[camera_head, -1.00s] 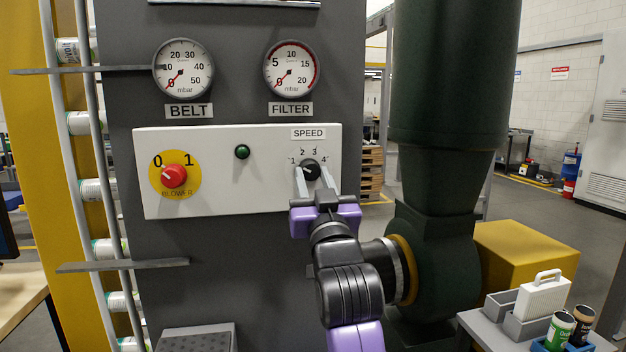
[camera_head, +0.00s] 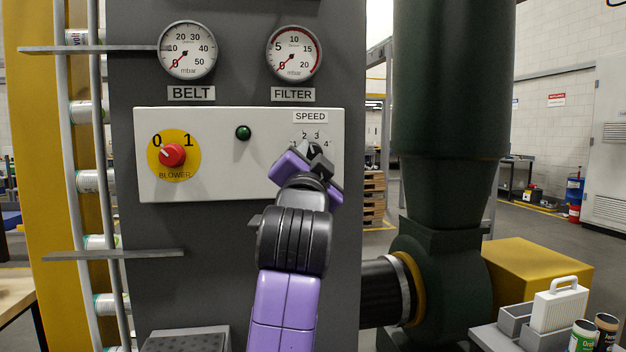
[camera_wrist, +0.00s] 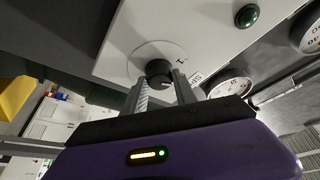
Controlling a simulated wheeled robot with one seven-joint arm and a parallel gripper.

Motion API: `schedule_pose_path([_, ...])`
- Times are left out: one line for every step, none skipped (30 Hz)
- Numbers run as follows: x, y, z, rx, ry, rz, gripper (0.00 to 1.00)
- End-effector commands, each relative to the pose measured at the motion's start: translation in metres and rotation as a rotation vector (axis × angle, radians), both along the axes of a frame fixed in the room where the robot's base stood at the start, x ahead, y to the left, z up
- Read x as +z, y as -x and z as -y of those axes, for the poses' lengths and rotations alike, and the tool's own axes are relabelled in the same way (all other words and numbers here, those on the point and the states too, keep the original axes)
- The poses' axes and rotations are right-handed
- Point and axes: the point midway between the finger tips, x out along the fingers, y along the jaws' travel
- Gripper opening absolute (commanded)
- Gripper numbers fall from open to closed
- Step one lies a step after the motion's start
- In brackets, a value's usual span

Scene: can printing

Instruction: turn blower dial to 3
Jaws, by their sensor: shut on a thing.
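The blower speed dial (camera_wrist: 158,70) is a small black knob on the white control panel (camera_head: 224,185), under the SPEED label (camera_head: 310,117) and inside an arc of numbers 1 to 4. My gripper (camera_head: 312,150) is at the dial, shut on it with one finger on each side. In the wrist view my gripper (camera_wrist: 160,90) reaches the knob, seen at a steep tilt. In the head view the gripper hides most of the dial, so I cannot tell exactly which number its pointer faces.
On the same panel are a red BLOWER switch (camera_head: 172,155) on a yellow disc and a green lamp (camera_head: 243,132). BELT (camera_head: 187,50) and FILTER (camera_head: 294,52) gauges sit above. A flat bar (camera_head: 95,49) juts out at left. A dark green blower housing (camera_head: 450,120) stands at right.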

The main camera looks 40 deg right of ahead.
Motion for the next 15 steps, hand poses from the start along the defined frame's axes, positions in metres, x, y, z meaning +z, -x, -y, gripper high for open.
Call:
schedule_pose_path([-0.0041, -0.0005, -0.0009, 0.002, -0.041, 0.027, 0.00])
schedule_pose_path([-0.0035, -0.0003, -0.0009, 0.001, -0.066, 0.044, 0.00])
schedule_pose_path([-0.0031, -0.0005, -0.0008, 0.001, -0.097, 0.065, 0.00])
schedule_pose_path([-0.0025, -0.0008, -0.0012, 0.001, -0.120, 0.081, 0.00])
schedule_pose_path([-0.0024, -0.0010, -0.0015, 0.001, -0.144, 0.095, 0.00])
schedule_pose_path([-0.0017, -0.0008, -0.0013, 0.001, -0.175, 0.116, 0.00])
schedule_pose_path([-0.0016, -0.0007, -0.0011, 0.000, -0.199, 0.131, 0.00])
schedule_pose_path([-0.0008, -0.0011, -0.0014, 0.001, -0.222, 0.147, 0.00])
schedule_pose_path([-0.0003, -0.0012, -0.0016, 0.000, -0.251, 0.167, 0.00])
schedule_pose_path([0.0004, -0.0011, -0.0015, 0.001, -0.272, 0.181, 0.00])
schedule_pose_path([0.0006, -0.0010, -0.0015, -0.001, -0.293, 0.195, 0.00])
schedule_pose_path([0.0013, -0.0012, -0.0018, 0.001, -0.321, 0.214, 0.00])
schedule_pose_path([0.0013, -0.0013, -0.0018, -0.001, -0.342, 0.227, 0.00])
schedule_pose_path([0.0015, -0.0015, -0.0016, -0.001, -0.361, 0.239, 0.00])
schedule_pose_path([0.0022, -0.0014, -0.0014, -0.001, -0.385, 0.256, 0.00])
